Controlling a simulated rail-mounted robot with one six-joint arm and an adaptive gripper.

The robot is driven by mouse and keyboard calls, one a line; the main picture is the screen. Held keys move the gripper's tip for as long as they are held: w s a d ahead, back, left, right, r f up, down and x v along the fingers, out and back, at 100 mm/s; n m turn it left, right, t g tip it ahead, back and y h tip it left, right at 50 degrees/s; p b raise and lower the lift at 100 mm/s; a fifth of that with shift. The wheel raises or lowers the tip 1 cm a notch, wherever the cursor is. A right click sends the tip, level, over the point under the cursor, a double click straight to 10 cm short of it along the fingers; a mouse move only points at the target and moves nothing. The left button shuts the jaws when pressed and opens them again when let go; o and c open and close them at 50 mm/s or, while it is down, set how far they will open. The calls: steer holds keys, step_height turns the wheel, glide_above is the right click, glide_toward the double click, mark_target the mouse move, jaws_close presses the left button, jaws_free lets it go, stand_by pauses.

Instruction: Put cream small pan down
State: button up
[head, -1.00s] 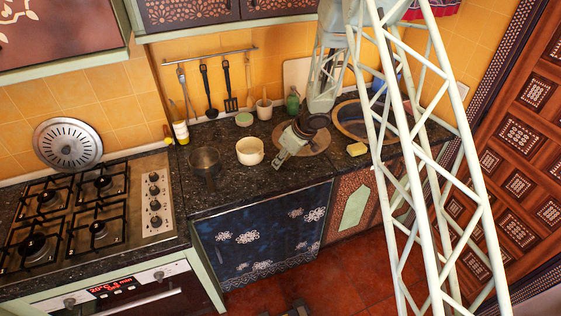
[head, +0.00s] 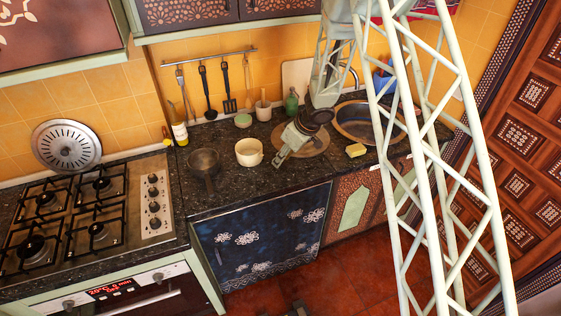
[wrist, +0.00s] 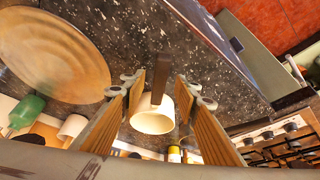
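The cream small pan (head: 249,153) stands upright on the dark counter, left of the round wooden board. In the wrist view the pan (wrist: 153,118) shows its cream body and a dark brown handle.
A dark pan (head: 204,164) stands left of the cream pan. The round wooden board (head: 314,148), a green bottle (head: 291,103), a yellow sponge (head: 356,150) and the sink basin (head: 345,128) are to the right. The front counter strip is clear.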

steer(key=v, duration=0.8)
steer(key=shift+r, duration=0.35)
steer(key=shift+s+d, duration=0.1)
stand_by(0.4)
